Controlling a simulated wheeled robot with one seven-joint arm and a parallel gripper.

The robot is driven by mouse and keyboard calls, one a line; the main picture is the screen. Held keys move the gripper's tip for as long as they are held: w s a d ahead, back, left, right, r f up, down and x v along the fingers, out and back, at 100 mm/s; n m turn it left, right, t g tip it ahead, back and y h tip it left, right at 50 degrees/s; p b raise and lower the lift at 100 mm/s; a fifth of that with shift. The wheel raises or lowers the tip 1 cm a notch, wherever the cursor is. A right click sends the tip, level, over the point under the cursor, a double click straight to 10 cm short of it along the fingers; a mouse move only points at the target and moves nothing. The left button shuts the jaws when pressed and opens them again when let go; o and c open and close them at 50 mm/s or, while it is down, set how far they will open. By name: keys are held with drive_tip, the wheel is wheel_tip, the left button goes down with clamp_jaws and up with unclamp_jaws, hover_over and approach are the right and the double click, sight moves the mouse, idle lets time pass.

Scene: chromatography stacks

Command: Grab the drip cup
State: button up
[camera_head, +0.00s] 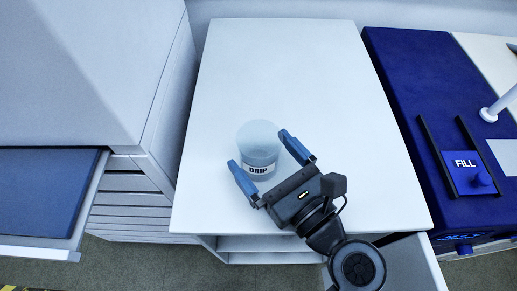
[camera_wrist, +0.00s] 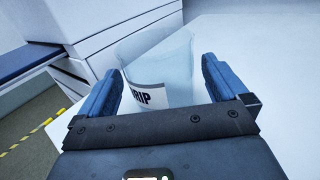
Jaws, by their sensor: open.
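The drip cup (camera_head: 259,146) is a clear, pale blue cup with a white label reading "DRIP". It stands upright on the white table top in the head view. My gripper (camera_head: 265,159) is open, with its two blue fingers on either side of the cup's near part. In the wrist view the cup (camera_wrist: 160,68) shows between the fingers of my gripper (camera_wrist: 163,88), with part of its label hidden by the gripper body. I cannot tell whether either finger touches the cup.
The white table top (camera_head: 285,60) is otherwise clear. A white cabinet (camera_head: 90,70) with an open blue-topped drawer (camera_head: 45,195) stands at the left. At the right is a dark blue machine (camera_head: 412,75) with a "FILL" panel (camera_head: 466,163).

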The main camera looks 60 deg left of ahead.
drive_tip(key=shift+s+a, duration=0.1)
drive_tip(key=shift+a, duration=1.05)
drive_tip(key=c, duration=0.9)
